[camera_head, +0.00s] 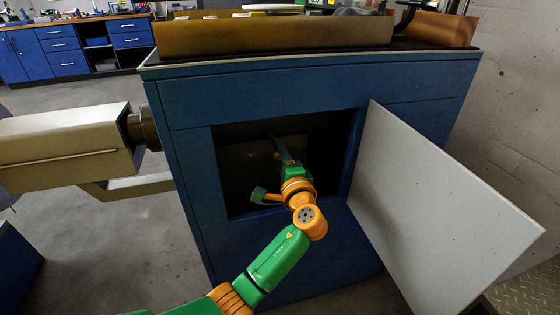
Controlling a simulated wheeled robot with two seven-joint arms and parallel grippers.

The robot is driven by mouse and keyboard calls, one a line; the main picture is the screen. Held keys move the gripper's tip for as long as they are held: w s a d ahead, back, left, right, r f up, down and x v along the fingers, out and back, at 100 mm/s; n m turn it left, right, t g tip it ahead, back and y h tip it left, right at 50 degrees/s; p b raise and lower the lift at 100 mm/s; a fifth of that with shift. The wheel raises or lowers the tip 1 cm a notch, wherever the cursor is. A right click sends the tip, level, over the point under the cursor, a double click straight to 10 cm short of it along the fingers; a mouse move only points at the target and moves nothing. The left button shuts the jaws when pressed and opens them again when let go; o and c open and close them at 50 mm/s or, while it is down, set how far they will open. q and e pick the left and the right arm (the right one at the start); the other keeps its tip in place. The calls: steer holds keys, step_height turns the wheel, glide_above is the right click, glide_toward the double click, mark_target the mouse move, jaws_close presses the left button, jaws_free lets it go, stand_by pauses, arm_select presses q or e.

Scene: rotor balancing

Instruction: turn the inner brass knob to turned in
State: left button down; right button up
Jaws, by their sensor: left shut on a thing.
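My left arm reaches from the bottom through the square opening in the front of the blue cabinet (190,180). My left gripper (277,148) is inside, its slim dark fingers pointing into the dark recess. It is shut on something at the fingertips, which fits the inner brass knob. The knob itself cannot be made out, as the fingers and shadow hide it, and its turn cannot be told. The cabinet's pale door (435,205) stands wide open to the right. My right gripper is not in view.
A brass-coloured tray (270,37) and an orange-brown box (440,29) stand on the cabinet top. A beige machine part (65,150) juts out at the left. A concrete wall is at the right.

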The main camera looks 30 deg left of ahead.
arm_select(q)
steer(key=n+b, duration=0.2)
steer(key=n, duration=0.2)
steer(key=shift+f+b, duration=0.15)
steer(key=shift+b, duration=0.25)
steer(key=shift+n+b, duration=0.35)
steer(key=shift+n, duration=0.25)
steer(key=shift+n+b, duration=0.3)
steer(key=shift+n, duration=0.3)
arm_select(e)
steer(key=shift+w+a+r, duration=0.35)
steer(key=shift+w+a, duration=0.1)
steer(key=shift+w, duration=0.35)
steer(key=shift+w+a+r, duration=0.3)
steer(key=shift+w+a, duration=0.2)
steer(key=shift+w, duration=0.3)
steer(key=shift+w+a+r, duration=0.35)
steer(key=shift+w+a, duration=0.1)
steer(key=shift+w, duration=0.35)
arm_select(q)
steer(key=shift+c, duration=2.3)
jaws_free()
